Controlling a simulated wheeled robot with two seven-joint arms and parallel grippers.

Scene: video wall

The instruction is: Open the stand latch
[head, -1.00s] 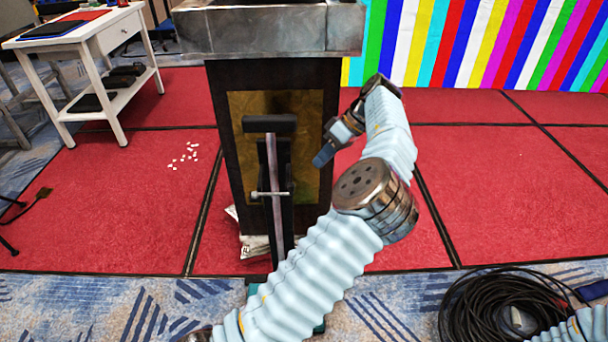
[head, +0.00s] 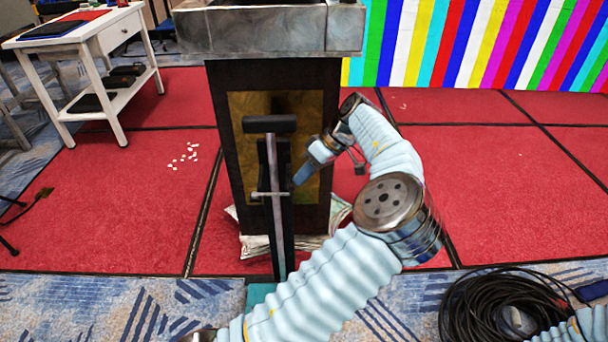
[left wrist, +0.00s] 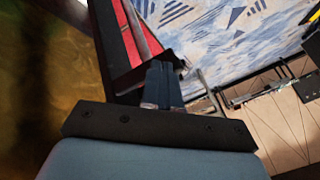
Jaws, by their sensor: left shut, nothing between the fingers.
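A black stand (head: 282,235) with a T-shaped top stands upright in front of the dark lectern. A thin metal crossbar, which looks like the latch (head: 262,194), sits across its post at mid-height. My left gripper (head: 299,181) is shut and empty. Its blue fingertips point down and left, just right of the post and a little above the crossbar's right end in the head view; I cannot tell whether they touch. In the left wrist view the shut fingers (left wrist: 163,82) are close to a dark post, with a thin grey metal bar (left wrist: 209,92) to their right.
The lectern (head: 225,165) with a brass-coloured panel is behind the stand. Crumpled sheets (head: 255,246) lie at its foot. A white side table (head: 105,80) stands at left, a black cable coil (head: 470,310) lies at lower right. The red floor (head: 500,200) at right is open.

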